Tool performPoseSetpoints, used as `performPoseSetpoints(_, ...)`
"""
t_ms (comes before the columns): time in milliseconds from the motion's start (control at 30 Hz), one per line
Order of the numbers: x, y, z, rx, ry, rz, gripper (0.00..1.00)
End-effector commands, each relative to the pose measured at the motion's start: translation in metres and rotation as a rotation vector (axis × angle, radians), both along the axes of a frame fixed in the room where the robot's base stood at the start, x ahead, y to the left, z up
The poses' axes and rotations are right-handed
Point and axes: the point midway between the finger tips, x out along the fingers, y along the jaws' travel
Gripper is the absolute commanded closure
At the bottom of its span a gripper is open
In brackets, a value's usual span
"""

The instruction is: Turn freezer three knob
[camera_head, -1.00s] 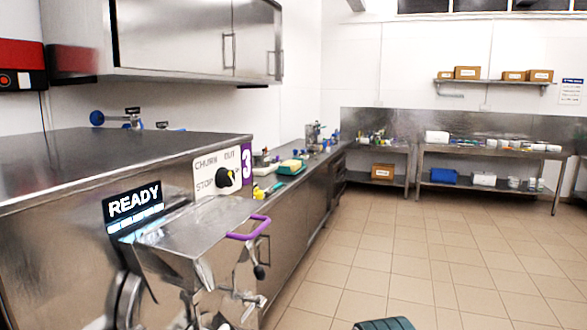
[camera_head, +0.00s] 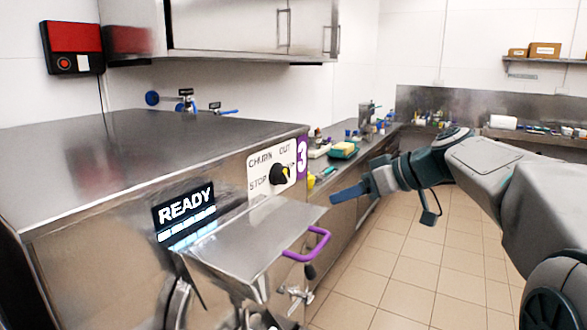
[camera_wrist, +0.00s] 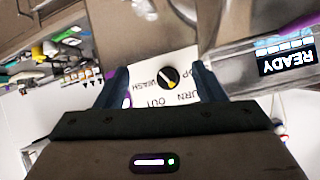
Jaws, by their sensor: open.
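Freezer three (camera_head: 120,215) is a steel machine at the left with a purple "3" sign (camera_head: 302,157) at its right edge. Its black knob (camera_head: 279,174) with a yellow mark sits on a white panel (camera_head: 259,183) lettered CHURN, OUT and STOP. In the wrist view the knob (camera_wrist: 168,77) shows upside down between my fingers, with WASH also on the panel. My gripper (camera_head: 334,198) is to the right of the knob, apart from it. In the wrist view my gripper (camera_wrist: 152,88) is open and empty, with fingers either side of the knob.
A READY display (camera_head: 185,209) and a steel hopper lid (camera_head: 255,240) with a purple handle (camera_head: 312,245) lie below the knob. A cluttered counter (camera_head: 375,140) runs behind. Tiled floor (camera_head: 400,265) is open to the right.

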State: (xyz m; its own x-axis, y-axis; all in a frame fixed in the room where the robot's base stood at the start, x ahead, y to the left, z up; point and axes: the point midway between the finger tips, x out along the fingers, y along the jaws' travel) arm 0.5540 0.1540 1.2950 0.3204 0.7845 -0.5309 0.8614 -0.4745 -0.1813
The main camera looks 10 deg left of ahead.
Motion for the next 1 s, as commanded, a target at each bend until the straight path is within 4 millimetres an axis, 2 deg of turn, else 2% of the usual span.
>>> performPoseSetpoints(33, 0.011, 0.007, 0.014, 0.022, -0.052, 0.038, 0.37)
performPoseSetpoints(100, 0.021, 0.016, 0.029, 0.048, -0.122, 0.082, 0.37)
performPoseSetpoints(200, 0.030, 0.024, 0.043, 0.074, -0.194, 0.127, 0.37)
performPoseSetpoints(333, 0.035, 0.032, 0.050, 0.088, -0.236, 0.152, 0.37)
performPoseSetpoints(467, 0.040, 0.046, 0.045, 0.089, -0.238, 0.156, 0.37)
performPoseSetpoints(800, 0.060, 0.109, 0.019, 0.088, -0.235, 0.156, 0.37)
performPoseSetpoints(1000, 0.071, 0.136, 0.006, 0.086, -0.237, 0.153, 0.37)
